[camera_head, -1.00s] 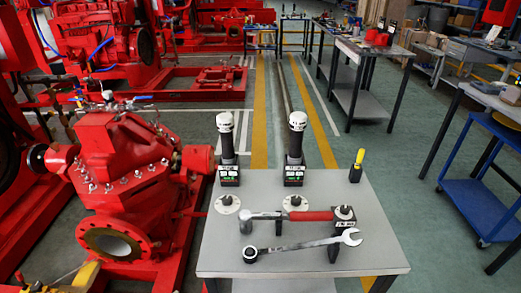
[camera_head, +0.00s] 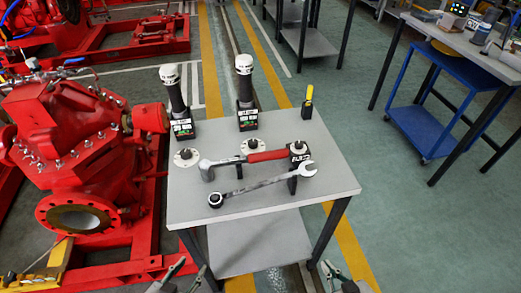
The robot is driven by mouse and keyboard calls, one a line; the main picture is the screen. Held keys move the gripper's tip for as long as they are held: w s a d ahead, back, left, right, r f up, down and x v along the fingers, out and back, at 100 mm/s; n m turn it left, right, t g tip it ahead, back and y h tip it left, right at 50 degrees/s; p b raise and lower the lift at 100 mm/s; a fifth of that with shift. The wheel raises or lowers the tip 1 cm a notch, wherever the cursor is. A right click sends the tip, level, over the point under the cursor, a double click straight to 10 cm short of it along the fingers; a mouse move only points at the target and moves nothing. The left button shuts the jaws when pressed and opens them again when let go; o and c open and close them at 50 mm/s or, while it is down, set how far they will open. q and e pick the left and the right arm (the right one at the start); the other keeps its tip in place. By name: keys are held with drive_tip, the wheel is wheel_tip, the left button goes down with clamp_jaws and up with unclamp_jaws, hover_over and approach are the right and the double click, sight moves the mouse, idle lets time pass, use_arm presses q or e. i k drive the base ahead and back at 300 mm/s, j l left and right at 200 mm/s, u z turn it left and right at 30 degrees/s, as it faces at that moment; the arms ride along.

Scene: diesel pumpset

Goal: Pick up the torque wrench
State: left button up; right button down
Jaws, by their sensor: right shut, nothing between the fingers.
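The torque wrench (camera_head: 268,156), with a red handle and a grey metal head at its left end, lies across holders at the middle of the small grey table (camera_head: 325,183). A combination spanner (camera_head: 256,186) lies just in front of it. My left gripper (camera_head: 193,267) is at the bottom edge, left of centre, with its two fingertips apart. My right gripper (camera_head: 331,268) is at the bottom edge, right of centre, shut and empty, and partly cut off. Both are in front of the table and well apart from the torque wrench.
Two white-capped black tools (camera_head: 175,100) (camera_head: 245,90) stand behind the wrench. A yellow-and-black tool (camera_head: 308,103) stands at the back right of the table. A red pump (camera_head: 75,150) is close on the left. The floor right of the table is clear up to a blue cart (camera_head: 430,95).

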sight(206, 167)
drive_tip(key=l+u, duration=0.2)
drive_tip(key=l, duration=0.5)
drive_tip(key=k+l+u, duration=0.25)
drive_tip(key=l, duration=0.4)
drive_tip(key=i+l, duration=0.05)
drive_tip(key=i, duration=0.05)
